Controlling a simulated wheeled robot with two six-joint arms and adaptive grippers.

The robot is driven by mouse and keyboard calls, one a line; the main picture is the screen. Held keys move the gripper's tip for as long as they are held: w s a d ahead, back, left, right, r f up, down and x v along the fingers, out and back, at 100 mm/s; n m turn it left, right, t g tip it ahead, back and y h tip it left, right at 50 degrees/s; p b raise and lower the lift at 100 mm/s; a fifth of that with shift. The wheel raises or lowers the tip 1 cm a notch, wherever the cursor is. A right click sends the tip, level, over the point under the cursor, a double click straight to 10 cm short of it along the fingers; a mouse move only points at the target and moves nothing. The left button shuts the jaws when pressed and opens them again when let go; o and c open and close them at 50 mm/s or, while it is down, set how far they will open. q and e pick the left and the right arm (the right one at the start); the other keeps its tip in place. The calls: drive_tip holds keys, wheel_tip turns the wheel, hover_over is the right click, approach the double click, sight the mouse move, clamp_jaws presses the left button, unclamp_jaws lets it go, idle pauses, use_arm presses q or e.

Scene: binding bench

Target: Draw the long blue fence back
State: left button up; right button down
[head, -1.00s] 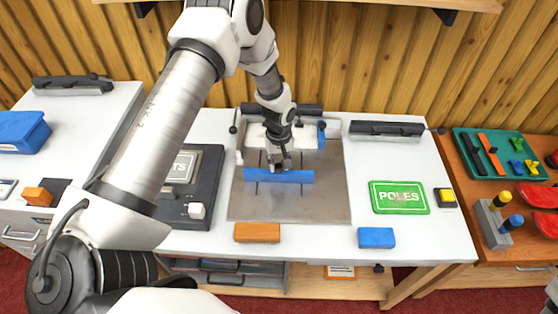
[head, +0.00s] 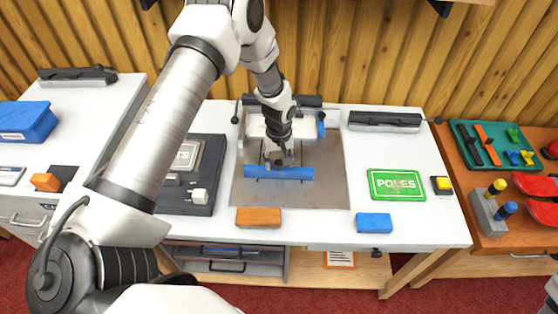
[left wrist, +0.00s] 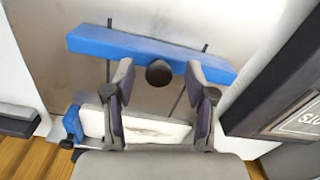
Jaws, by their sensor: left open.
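The long blue fence (head: 279,173) lies across the grey metal plate (head: 300,195) of the binding machine, over two dark slots. In the left wrist view the fence (left wrist: 110,42) has a round dark knob (left wrist: 159,73) on its side towards the machine. My left gripper (head: 279,160) is just behind the fence, above the plate. In the left wrist view my left gripper (left wrist: 162,80) is open, with one finger on each side of the knob. I cannot tell whether a finger touches the fence. My right gripper does not show.
The white machine body with a blue clamp (head: 321,130) stands behind the gripper. An orange block (head: 258,218) and a blue block (head: 374,223) lie near the front edge. A dark panel (head: 204,160) is at left, a green POLES sign (head: 397,185) at right.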

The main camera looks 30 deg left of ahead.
sight(279, 165)
use_arm(q)
wheel_tip(279, 165, up, 12)
idle(0.3)
drive_tip(key=shift+s+f, duration=0.1)
idle(0.3)
